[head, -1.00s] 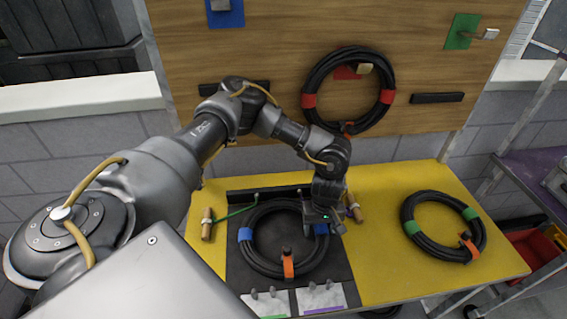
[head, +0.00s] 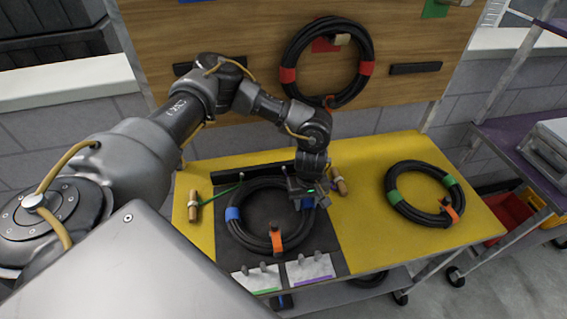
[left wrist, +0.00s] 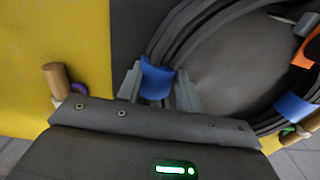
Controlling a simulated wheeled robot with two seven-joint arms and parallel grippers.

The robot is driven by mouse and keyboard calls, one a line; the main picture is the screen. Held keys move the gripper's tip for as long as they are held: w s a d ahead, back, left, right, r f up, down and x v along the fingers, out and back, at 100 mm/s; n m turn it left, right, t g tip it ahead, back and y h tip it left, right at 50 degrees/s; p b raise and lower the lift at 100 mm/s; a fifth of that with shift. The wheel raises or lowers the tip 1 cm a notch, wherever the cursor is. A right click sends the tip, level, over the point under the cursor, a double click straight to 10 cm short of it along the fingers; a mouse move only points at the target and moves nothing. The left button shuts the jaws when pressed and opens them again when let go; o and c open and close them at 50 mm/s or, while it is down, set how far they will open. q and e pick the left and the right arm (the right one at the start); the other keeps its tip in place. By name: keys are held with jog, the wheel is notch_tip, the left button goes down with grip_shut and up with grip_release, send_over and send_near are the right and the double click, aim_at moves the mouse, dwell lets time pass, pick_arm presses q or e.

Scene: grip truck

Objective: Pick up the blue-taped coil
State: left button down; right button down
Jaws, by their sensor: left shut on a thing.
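The blue-taped coil (head: 241,236) is a black cable ring with blue tape bands and an orange clip at its front. It appears to lie flat on the dark mat (head: 328,238) on the yellow table. My left gripper (head: 308,197) is at the right side of the ring. In the left wrist view its fingers (left wrist: 158,88) are shut on the coil at one blue tape band (left wrist: 157,76), one finger on each side. The other blue band (left wrist: 296,106) shows at the right of that view. My right gripper is not in view.
A green-taped coil (head: 396,207) lies on the table (head: 370,235) at right. A red-taped coil (head: 292,57) hangs on the wooden board. Wooden pegs (head: 338,182) flank the mat. Two labelled cards (head: 309,268) lie in front. A purple-topped cart (head: 500,140) stands at right.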

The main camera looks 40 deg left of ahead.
pick_arm(q)
jog(key=shift+r, duration=0.25)
jog(key=shift+w+r+b, duration=0.1)
jog(key=shift+r+b, duration=0.2)
jog(key=shift+r, duration=0.3)
jog(key=s+d+r+b, duration=0.1)
jog(key=r, duration=0.1)
jog(key=s+d+r, duration=0.1)
jog(key=r, duration=0.2)
jog(key=s+d+r+b, duration=0.1)
jog(key=d+r, duration=0.1)
jog(key=shift+s+d+r+b, duration=0.1)
jog(key=shift+s+r+b, duration=0.15)
jog(key=shift+b, duration=0.1)
jog(key=s+d+r+b, duration=0.2)
jog(key=s+d+r, duration=0.2)
jog(key=s+d, duration=0.1)
jog(key=shift+s+d+b, duration=0.3)
jog(key=shift+d, duration=0.55)
